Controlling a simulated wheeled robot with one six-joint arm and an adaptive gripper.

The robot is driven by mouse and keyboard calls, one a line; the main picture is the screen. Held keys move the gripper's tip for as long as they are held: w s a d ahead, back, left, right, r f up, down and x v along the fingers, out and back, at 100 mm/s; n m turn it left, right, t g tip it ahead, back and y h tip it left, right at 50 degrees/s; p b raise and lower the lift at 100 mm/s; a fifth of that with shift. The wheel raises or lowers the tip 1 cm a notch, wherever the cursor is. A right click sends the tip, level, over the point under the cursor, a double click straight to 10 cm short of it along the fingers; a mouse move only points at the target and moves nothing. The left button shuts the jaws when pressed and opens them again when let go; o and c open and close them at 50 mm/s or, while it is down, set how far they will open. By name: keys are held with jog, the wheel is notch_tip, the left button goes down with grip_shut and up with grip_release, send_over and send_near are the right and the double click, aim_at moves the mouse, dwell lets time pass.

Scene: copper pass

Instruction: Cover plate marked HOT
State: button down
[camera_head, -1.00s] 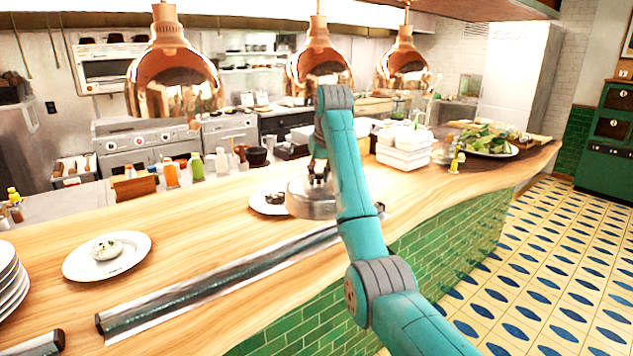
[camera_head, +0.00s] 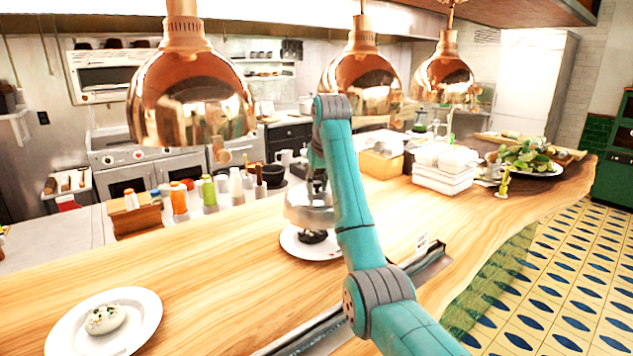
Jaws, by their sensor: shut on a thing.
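My gripper (camera_head: 318,182) is shut on the top of a silver metal dome cover (camera_head: 308,210). The cover hangs just above and behind a white plate (camera_head: 296,250) with dark food (camera_head: 313,237) on it, and hides the plate's far part. The food still shows below the cover's lower edge. A second white plate (camera_head: 72,326) with a pale round food (camera_head: 105,319) stands uncovered at the lower left. A small white card (camera_head: 422,243) stands at the rail right of my arm; I cannot read any HOT mark.
Copper heat lamps (camera_head: 190,95) hang over the wooden counter (camera_head: 210,275). A metal rail (camera_head: 430,268) runs along its front edge. Bottles (camera_head: 208,190) stand behind, white containers (camera_head: 445,168) and a salad plate (camera_head: 540,170) at right. The counter between the two plates is clear.

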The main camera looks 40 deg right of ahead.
aim_at(318, 192)
notch_tip(318, 192, down, 4)
jog(key=shift+r, duration=0.25)
jog(key=shift+f, duration=1.75)
jog(key=shift+s+f, duration=0.1)
jog(key=shift+f, duration=0.35)
dwell(0.3)
jog(key=shift+c, duration=1.2)
grip_release()
jog(key=shift+r, duration=2.45)
